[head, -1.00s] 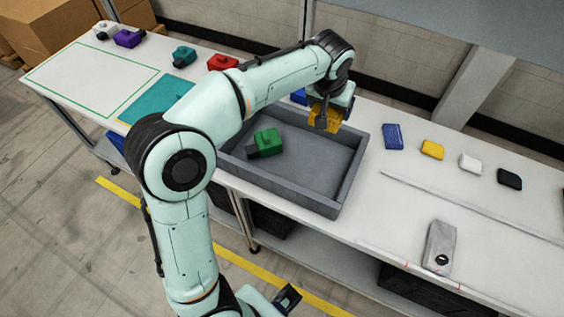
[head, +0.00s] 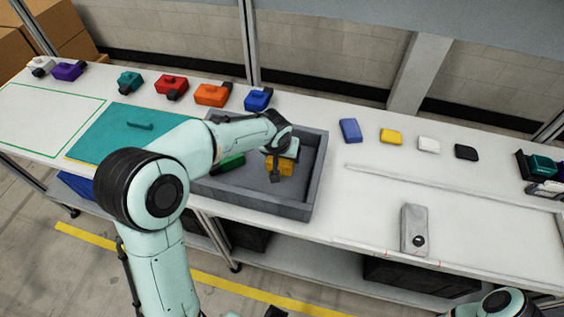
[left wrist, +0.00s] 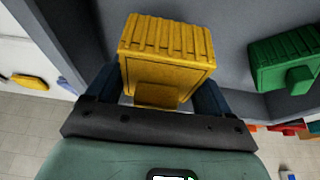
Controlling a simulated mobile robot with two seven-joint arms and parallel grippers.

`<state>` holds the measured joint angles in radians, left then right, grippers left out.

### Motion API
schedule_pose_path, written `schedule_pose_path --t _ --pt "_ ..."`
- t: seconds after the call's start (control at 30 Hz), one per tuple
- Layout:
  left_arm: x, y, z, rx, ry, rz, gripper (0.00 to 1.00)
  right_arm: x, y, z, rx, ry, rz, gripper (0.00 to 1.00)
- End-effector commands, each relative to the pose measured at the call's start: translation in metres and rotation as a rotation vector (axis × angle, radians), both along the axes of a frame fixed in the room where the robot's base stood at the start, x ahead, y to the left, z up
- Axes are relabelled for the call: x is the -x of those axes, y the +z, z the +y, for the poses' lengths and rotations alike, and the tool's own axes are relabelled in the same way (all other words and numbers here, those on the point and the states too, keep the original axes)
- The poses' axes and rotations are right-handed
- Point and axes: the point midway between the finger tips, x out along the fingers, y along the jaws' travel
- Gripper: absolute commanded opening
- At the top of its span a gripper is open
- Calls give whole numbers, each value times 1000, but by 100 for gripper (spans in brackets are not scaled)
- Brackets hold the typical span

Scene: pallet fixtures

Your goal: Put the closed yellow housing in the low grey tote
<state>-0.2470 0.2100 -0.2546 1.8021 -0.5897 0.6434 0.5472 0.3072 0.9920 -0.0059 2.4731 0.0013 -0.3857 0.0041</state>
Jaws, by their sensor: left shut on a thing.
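The yellow housing (head: 287,167) is inside the walls of the low grey tote (head: 262,203), towards its right part. Its ribbed yellow body also fills the middle of the left wrist view (left wrist: 165,60). My left gripper (head: 272,165) is shut on it from above, with a dark finger on each side in the left wrist view (left wrist: 152,98). I cannot tell whether the housing touches the tote floor. A green housing (head: 231,162) lies in the tote to its left, partly hidden by my left arm. Only a dark tip of what seems my right gripper (head: 276,312) shows at the bottom edge.
Teal, red, orange and blue housings (head: 258,99) stand behind the tote. Blue, yellow, white and black lids (head: 467,152) lie to its right. A grey fixture (head: 414,229) stands at front right. A teal mat (head: 110,122) lies left.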

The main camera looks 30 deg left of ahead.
Motion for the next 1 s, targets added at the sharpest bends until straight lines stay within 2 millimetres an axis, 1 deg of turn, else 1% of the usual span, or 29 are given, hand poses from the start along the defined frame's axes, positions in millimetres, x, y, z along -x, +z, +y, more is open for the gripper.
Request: schedule_pose_path --t 0.03,0.1,0.23,0.3,0.53,0.67,0.7,0.73,0.77,1.0 --pt "1 -9 0 -1 -1 5 44 1 -1 0 0 0 0 88" --pt "1 -21 0 -1 -1 6 44 1 -3 0 0 0 1 88" --pt "1 -36 0 0 -1 4 44 2 -4 0 0 0 2 88" --pt "1 -39 0 -1 -1 3 44 2 -4 0 0 0 2 88" --pt "0 -38 0 0 -1 1 44 2 -4 0 0 0 2 88" --pt "1 -42 0 0 0 2 44 4 -8 0 0 0 4 88" --pt "1 -43 0 0 0 3 84 4 -8 0 0 0 4 88" --pt "1 -42 0 0 0 3 94 4 -8 0 0 0 4 88" --pt "1 -42 0 0 0 3 100 4 -8 0 0 0 3 88" --pt "1 -41 0 0 -1 3 100 3 -6 0 0 0 3 88"
